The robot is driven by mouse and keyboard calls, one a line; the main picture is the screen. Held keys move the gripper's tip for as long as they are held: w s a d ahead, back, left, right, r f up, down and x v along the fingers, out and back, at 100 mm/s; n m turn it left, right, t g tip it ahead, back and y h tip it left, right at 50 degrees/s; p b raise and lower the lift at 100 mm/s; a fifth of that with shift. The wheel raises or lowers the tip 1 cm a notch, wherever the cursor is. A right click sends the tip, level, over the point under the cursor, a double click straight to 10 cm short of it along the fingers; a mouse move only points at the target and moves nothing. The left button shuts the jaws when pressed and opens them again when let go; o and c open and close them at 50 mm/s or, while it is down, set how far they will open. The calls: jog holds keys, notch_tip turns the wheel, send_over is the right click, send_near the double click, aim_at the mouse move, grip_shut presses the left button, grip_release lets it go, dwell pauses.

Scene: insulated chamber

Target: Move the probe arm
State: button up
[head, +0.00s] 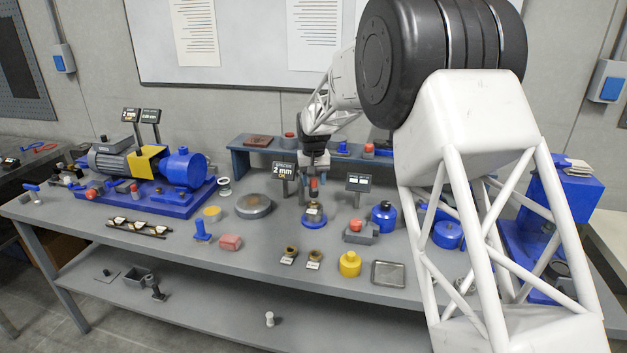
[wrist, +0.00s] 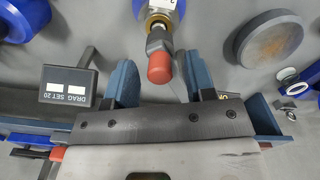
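My gripper (head: 314,166) hangs over the middle of the bench, above a blue round-based fixture (head: 314,220) with a red-capped post. In the wrist view, my gripper (wrist: 160,82) is open, with its two blue fingers on either side of the red cap (wrist: 159,67). A gap shows between the cap and each finger. The cap sits on a grey nut and a brass fitting (wrist: 160,20); the blue base (wrist: 178,8) is cut off by the top edge. No part is marked as the probe arm, and I cannot tell which one it is.
A sign reading 2 mm (head: 284,170) and a DRAG SET 20 display (wrist: 68,85) stand close to my gripper. A grey disc (head: 254,206) lies to the left. A yellow pot (head: 350,263) and a metal tray (head: 388,274) are in front. A raised shelf (head: 240,160) runs behind.

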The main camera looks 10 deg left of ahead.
jog(key=shift+r, duration=0.1)
jog(key=shift+r, duration=3.8)
jog(key=shift+d, duration=0.1)
jog(key=shift+s+d+r, duration=0.1)
jog(key=shift+d+r, duration=0.05)
jog(key=s+d+r+m+t, duration=0.1)
jog(key=s+d+r, duration=0.5)
jog(key=s+d, duration=0.6)
jog(key=s+d+r+m, duration=0.1)
jog(key=s+d+r, duration=0.4)
jog(key=s+d, duration=0.6)
jog(key=s+d+f+m, duration=0.1)
jog(key=s+d+f, duration=0.1)
jog(key=s+d, duration=0.4)
jog(key=s+d+f+t, duration=0.1)
jog(key=s+d+f, duration=0.2)
jog(key=s, duration=1.2)
jog(key=s+d+f+m, duration=0.1)
jog(key=s+d+f, duration=0.1)
jog(key=s+d, duration=0.7)
jog(key=shift+s+f+m+t, duration=0.2)
jog(key=shift+s+m+t, duration=0.1)
jog(key=shift+s, duration=0.8)
